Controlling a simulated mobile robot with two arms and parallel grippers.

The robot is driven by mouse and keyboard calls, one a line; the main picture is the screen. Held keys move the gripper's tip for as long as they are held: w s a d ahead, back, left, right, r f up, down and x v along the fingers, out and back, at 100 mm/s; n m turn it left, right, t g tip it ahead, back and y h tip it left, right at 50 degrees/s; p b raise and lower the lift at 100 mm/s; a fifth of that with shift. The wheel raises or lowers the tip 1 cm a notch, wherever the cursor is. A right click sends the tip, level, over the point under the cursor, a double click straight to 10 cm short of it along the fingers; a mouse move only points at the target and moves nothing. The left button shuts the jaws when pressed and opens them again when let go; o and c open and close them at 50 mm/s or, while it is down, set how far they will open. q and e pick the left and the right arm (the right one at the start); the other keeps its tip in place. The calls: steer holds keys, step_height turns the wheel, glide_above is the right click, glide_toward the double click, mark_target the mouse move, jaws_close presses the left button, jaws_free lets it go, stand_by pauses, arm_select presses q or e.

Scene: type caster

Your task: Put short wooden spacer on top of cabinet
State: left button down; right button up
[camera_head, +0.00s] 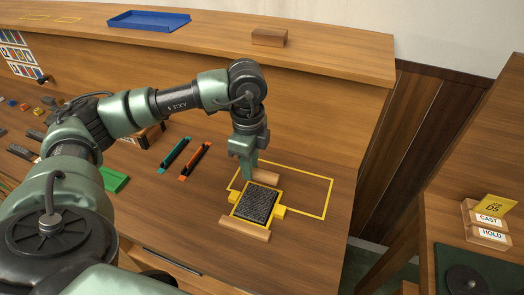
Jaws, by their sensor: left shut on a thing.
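A short wooden spacer (266,178) lies at the far side of a dark, textured type block (257,203) in a yellow frame on the desk. My left gripper (248,172) points down at the left end of this spacer and is shut on it; the fingers hide part of that end. A longer wooden bar (245,229) lies along the near side of the frame. The raised wooden cabinet top (340,57) runs across the back. My right gripper is not in view.
A wooden block (269,37) and a blue tray (149,20) stand on the cabinet top. A yellow outline (329,195) marks the desk. Teal (174,155) and orange (195,161) tools lie left of my gripper. Labelled blocks (487,218) stand at the right.

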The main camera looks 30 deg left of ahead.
arm_select(q)
steer(key=p, duration=0.3)
glide_above(264, 165)
steer(key=shift+s+d+f, duration=0.1)
steer(key=shift+s+f, duration=0.1)
steer(key=shift+f, duration=0.35)
step_height(264, 165, down, 5)
steer(key=shift+s+f+p, duration=0.1)
steer(key=shift+p, duration=0.95)
steer(key=shift+w+f+p, duration=0.15)
steer(key=shift+w+p, duration=0.1)
steer(key=shift+p, duration=0.1)
steer(key=shift+f, duration=0.2)
steer(key=shift+f, duration=0.2)
steer(key=c, duration=1.3)
jaws_free()
